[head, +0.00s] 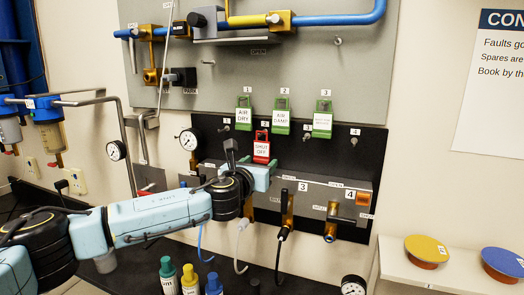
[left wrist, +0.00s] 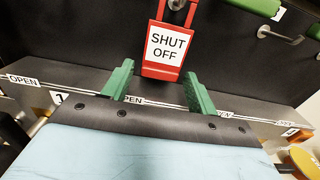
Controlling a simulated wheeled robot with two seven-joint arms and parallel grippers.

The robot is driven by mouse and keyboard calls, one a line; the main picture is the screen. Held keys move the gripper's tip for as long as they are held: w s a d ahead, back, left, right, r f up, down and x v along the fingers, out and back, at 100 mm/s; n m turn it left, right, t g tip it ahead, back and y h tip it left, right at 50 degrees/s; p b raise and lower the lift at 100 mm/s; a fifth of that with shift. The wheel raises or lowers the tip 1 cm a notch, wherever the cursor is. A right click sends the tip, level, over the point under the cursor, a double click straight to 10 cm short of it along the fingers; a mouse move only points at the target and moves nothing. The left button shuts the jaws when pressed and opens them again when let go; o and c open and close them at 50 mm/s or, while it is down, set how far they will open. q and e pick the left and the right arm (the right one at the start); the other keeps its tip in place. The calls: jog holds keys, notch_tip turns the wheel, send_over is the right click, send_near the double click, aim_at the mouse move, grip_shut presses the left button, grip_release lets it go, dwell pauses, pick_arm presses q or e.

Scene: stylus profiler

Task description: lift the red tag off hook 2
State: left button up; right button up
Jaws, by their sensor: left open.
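The red tag (head: 261,150) reads SHUT OFF and hangs on the dark panel below a small number 2 label. In the left wrist view the red tag (left wrist: 165,47) hangs from a round metal hook (left wrist: 177,5) at the top. My left gripper (head: 260,167) is just below the tag in the head view. In the left wrist view the two green fingers of my left gripper (left wrist: 158,72) are spread apart, one on each side of the tag's lower edge. I cannot tell whether they touch it. My right gripper is not in view.
Green tags (head: 244,114), (head: 282,116) and (head: 322,119) hang above the red one. An empty hook (head: 354,141) is at the right. A grey ledge (head: 320,186) with valve handles (head: 287,205) lies below. A gauge (head: 188,140) is at the left.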

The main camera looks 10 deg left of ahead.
pick_arm(q)
jog(key=shift+p, duration=0.35)
dwell(0.4)
jog(key=c, duration=1.2)
jog(key=shift+r, duration=0.2)
jog(key=shift+r+p, duration=0.25)
jog(key=shift+p, duration=0.35)
jog(key=shift+r, duration=0.1)
